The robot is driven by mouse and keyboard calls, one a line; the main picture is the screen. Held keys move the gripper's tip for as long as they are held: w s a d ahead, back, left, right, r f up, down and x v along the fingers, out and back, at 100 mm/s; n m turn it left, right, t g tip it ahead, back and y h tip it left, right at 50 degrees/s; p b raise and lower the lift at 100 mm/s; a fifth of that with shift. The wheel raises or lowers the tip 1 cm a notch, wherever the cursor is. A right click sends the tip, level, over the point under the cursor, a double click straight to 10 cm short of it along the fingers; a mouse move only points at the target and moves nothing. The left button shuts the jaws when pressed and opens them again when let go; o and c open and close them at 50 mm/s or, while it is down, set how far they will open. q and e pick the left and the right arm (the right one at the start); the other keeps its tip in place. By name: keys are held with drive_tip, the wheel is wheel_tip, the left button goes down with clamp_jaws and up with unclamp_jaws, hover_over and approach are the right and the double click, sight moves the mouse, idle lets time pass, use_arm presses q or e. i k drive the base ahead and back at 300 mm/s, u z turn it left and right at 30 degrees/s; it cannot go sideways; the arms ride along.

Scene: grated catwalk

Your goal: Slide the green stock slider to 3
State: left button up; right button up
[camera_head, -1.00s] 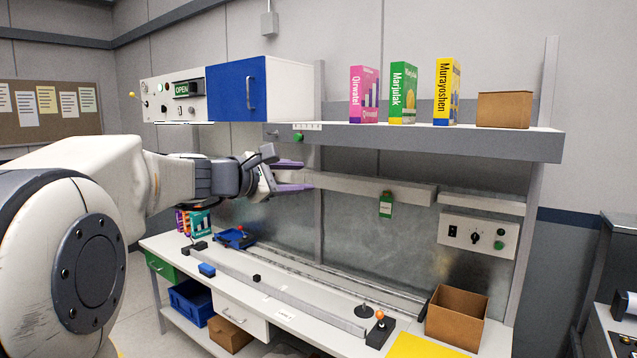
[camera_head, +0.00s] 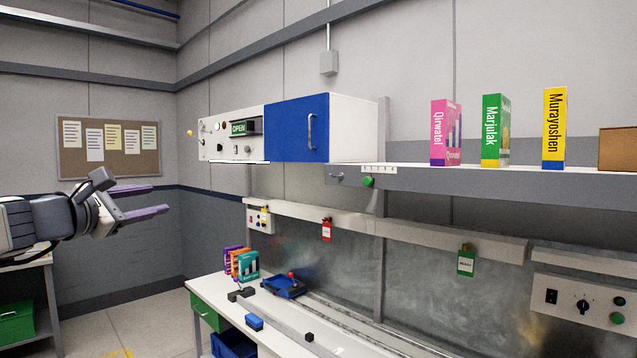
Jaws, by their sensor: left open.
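A small green knob (camera_head: 368,181) sits on the front edge of the upper shelf (camera_head: 470,187), just right of the blue-door cabinet. A short white strip (camera_head: 379,169) with small marks lies just above it; the knob is under its left part, and the numbers are too small to read. A green tag (camera_head: 466,261) hangs lower, on the rail. My left gripper (camera_head: 160,199) is at the far left, its two purple fingers apart and empty, pointing right. It is well clear of the shelf and the knob. My right gripper is out of view.
A blue-door cabinet (camera_head: 297,128) with a control panel (camera_head: 231,133) stands between my left gripper and the shelf knob. A red tag (camera_head: 327,229) hangs on the rail. A workbench (camera_head: 222,289) below holds boxes and a blue tray (camera_head: 284,286). Open air surrounds my gripper.

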sight(368, 181)
drive_tip(key=z, duration=0.15)
drive_tip(key=i, duration=0.85)
drive_tip(key=z, duration=0.75)
